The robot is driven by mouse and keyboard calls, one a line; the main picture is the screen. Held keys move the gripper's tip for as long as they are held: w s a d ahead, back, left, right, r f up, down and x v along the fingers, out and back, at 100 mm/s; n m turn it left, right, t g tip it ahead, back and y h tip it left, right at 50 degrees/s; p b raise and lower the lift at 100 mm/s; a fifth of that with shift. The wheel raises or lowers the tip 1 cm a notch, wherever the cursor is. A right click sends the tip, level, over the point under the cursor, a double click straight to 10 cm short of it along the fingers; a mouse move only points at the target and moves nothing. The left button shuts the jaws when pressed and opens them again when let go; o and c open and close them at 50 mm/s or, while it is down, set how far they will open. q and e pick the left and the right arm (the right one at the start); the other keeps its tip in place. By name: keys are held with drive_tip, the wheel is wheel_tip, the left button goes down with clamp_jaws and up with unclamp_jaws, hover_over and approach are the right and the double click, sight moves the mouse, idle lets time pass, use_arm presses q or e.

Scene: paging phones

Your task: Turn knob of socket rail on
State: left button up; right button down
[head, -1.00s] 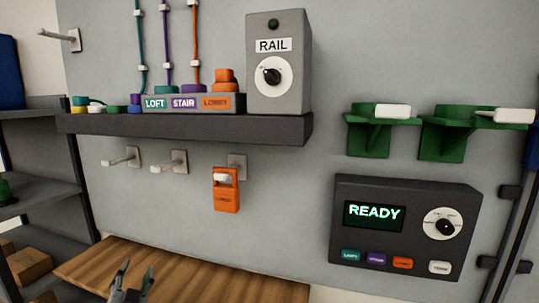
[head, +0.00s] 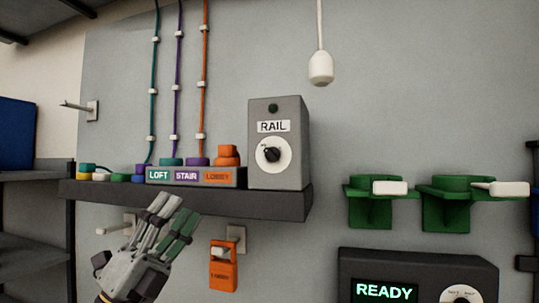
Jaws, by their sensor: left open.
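The socket rail's grey box (head: 293,150), labelled RAIL, stands on the dark shelf (head: 240,203). On its front are a white dial with a black knob (head: 271,154) and a dark green lamp (head: 273,108) above the label. The knob's pointer is turned to the upper left. My left gripper (head: 174,214) is open and empty, raised in front of the shelf's left part, below and left of the box. It is apart from the knob. My right gripper is not in view.
The socket strip (head: 196,177) labelled LOFT, STAIR and LOBBY sits left of the box. An orange tag (head: 223,266) hangs on a hook below the shelf. A white pull (head: 320,68) hangs above right. Green holders (head: 370,202) and a READY panel (head: 415,277) are at right.

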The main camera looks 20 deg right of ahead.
use_arm(q)
drive_tip(key=s+d+r+m+g+y, duration=0.2)
drive_tip(key=s+d+m+g+y, duration=0.1)
drive_tip(key=s+d+m+g, duration=0.65)
drive_tip(key=s+d+r+m+g+y, duration=0.3)
drive_tip(key=s+d+m, duration=0.4)
drive_tip(key=m, duration=0.6)
drive_tip(key=a+r+n+t+y, duration=0.2)
drive_tip(key=a+r+t+y, duration=0.4)
drive_tip(key=t, duration=0.5)
drive_tip(key=shift+a+r+n+t+y, duration=0.15)
drive_tip(key=shift+a+n+t+y, duration=0.2)
drive_tip(key=shift+a+y, duration=0.5)
drive_tip(key=shift+a, duration=0.1)
